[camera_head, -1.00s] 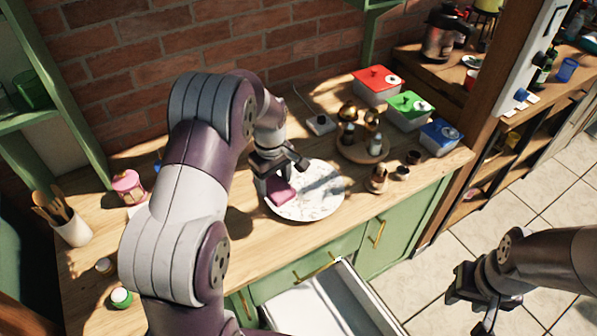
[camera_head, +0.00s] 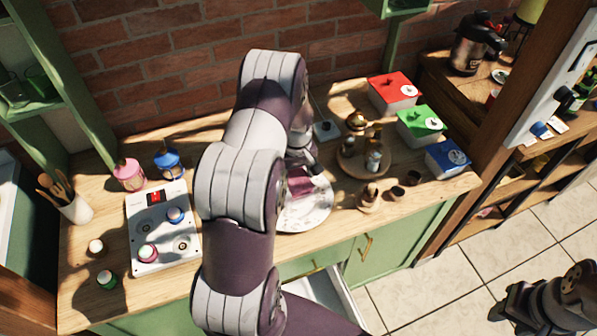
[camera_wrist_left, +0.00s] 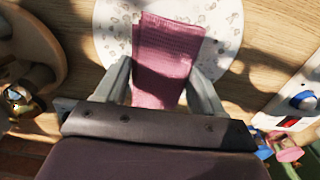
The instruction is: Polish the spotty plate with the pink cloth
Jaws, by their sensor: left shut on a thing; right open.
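The round white plate (camera_head: 308,212) lies on the wooden counter, partly hidden behind my left arm. In the left wrist view the plate (camera_wrist_left: 113,34) shows brownish spots across its surface. My left gripper (camera_head: 302,168) is over the far part of the plate, shut on the pink cloth (camera_head: 300,187). In the left wrist view the cloth (camera_wrist_left: 165,50) hangs between the two fingers and lies over the plate; whether it presses on it I cannot tell. My right gripper (camera_head: 508,308) is open and empty, low at the right above the floor.
Right of the plate are a round wooden tray (camera_head: 350,163) with shakers and small pots. Red (camera_head: 392,92), green (camera_head: 420,125) and blue (camera_head: 447,158) lidded boxes stand further right. A white device (camera_head: 165,228) with jars is at left. An open drawer (camera_head: 325,292) juts out below.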

